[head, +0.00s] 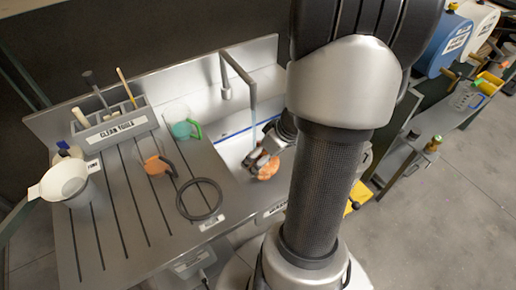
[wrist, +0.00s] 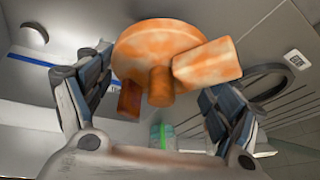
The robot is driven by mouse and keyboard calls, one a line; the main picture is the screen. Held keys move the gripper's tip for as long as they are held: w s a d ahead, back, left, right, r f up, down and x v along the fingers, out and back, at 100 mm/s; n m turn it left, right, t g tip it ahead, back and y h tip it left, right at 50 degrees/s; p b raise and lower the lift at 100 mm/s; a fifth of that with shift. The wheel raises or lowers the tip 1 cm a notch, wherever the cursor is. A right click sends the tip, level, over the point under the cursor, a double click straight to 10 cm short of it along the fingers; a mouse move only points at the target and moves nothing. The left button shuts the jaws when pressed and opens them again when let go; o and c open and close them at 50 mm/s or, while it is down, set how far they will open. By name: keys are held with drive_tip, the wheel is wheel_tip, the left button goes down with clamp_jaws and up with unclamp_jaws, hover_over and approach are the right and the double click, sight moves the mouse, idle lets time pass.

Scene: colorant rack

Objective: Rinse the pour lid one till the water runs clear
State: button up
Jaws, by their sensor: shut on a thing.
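The pour lid (wrist: 155,48) is a round disc with a spout-like block and a short round stub, blotched with orange and white. My gripper (head: 262,160) is shut on it. In the wrist view the lid sits between the two fingers of my gripper (wrist: 160,85). In the head view the orange lid (head: 268,172) is over the white sink (head: 234,150). The tap (head: 238,68) stands at the back. A pale vertical streak like running water (head: 254,112) drops from its end towards my gripper. I cannot tell whether it meets the lid.
A "CLEAN TOOLS" caddy (head: 118,132) stands at the back.

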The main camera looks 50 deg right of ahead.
drive_tip(key=w+d+f+p, duration=0.2)
drive_tip(key=w+d+p, duration=0.3)
drive_tip(key=w+d, duration=0.3)
drive_tip(key=shift+w+d+f, duration=0.25)
drive_tip(key=shift+w+f, duration=0.1)
drive_tip(key=shift+w, duration=0.85)
drive_tip(key=shift+s+d, duration=0.1)
drive_tip(key=shift+s+d+b, duration=0.3)
drive_tip(key=shift+d+b, duration=0.1)
drive_tip(key=shift+w+a, duration=0.1)
drive_tip(key=shift+a, duration=0.05)
drive_tip(key=shift+w+a+b, duration=0.3)
drive_tip(key=shift+a+b, duration=0.05)
drive_tip(key=shift+b, duration=0.15)
